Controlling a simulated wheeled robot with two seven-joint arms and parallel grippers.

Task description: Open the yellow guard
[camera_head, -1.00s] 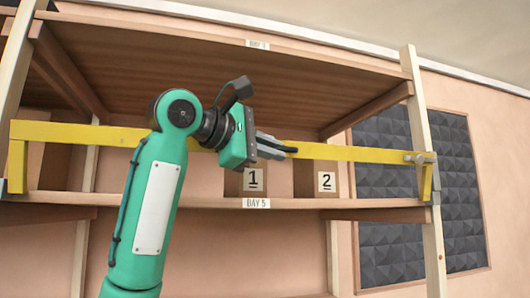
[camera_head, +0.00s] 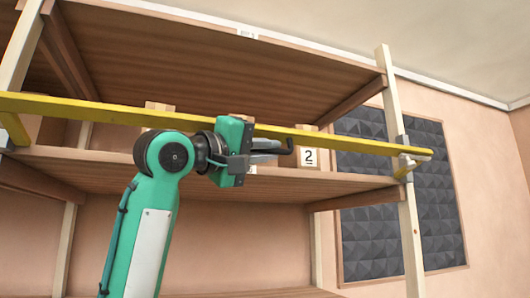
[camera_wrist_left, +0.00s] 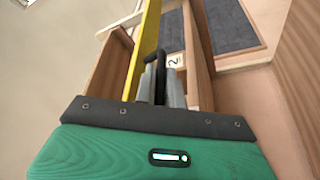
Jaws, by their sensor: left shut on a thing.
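The yellow guard (camera_head: 340,142) is a long bar across the front of a wooden shelf bay. Its right end (camera_head: 425,153) reaches past the right post, beside a grey bracket (camera_head: 402,142). A short yellow arm (camera_head: 14,128) shows at its left end. My left gripper (camera_head: 272,150) is in front of the bar, right of its middle, shut on a dark curved handle (camera_head: 288,143). The left wrist view shows the handle (camera_wrist_left: 161,62) between the grey fingers, beside the yellow bar (camera_wrist_left: 142,50). How the handle joins the bar is hidden. My right gripper is not in view.
A box marked 2 (camera_head: 308,158) stands on the shelf behind the bar. Another pale box (camera_head: 158,106) shows above the bar. The upper shelf (camera_head: 220,65) overhangs the bay.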

